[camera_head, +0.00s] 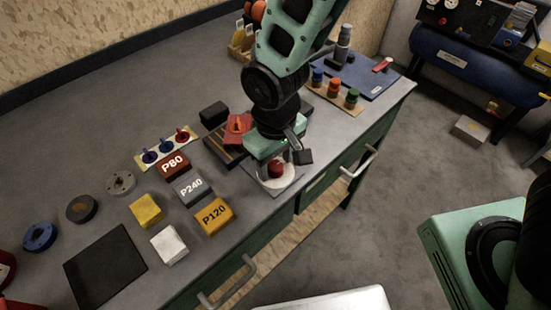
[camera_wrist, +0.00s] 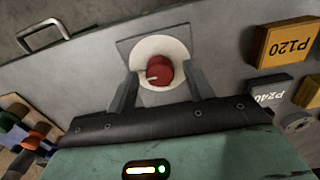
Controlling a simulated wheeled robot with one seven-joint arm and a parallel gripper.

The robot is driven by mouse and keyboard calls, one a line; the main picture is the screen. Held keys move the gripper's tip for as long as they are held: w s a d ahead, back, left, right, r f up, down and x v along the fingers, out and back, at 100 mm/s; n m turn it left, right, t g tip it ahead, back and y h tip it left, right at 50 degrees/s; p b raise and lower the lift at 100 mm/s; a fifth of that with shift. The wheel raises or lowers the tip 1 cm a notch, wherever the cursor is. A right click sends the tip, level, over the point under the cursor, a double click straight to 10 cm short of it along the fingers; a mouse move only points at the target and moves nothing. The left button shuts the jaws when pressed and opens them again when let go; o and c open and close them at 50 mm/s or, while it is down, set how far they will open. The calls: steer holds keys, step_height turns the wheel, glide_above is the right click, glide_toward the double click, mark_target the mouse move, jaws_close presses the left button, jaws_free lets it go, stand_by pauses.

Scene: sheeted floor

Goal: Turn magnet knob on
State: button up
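The magnet knob (camera_head: 276,169) is a red round knob on a white disc (camera_head: 262,180), set on a grey square plate near the bench's front edge. In the wrist view the knob (camera_wrist: 159,70) shows a white pointer mark toward its lower left. My gripper (camera_head: 287,152) is right over the knob, angled down. In the wrist view its two dark fingers (camera_wrist: 163,80) are spread apart, one on each side of the knob, with visible gaps. Whether the fingertips reach down to the knob's height is unclear. Part of the disc and plate is hidden by the gripper in the head view.
Sanding blocks P80 (camera_head: 173,165), P240 (camera_head: 191,188) and P120 (camera_head: 214,215) lie left of the knob. A red part on a dark striped block (camera_head: 225,152) sits close behind-left. Coloured knobs on a wooden strip (camera_head: 334,93) stand at right. Drawer handles (camera_head: 358,164) jut from the front.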

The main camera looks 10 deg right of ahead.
mark_target(276, 166)
step_height(276, 166, up, 17)
steer(key=shift+r, duration=0.2)
stand_by(0.5)
stand_by(0.3)
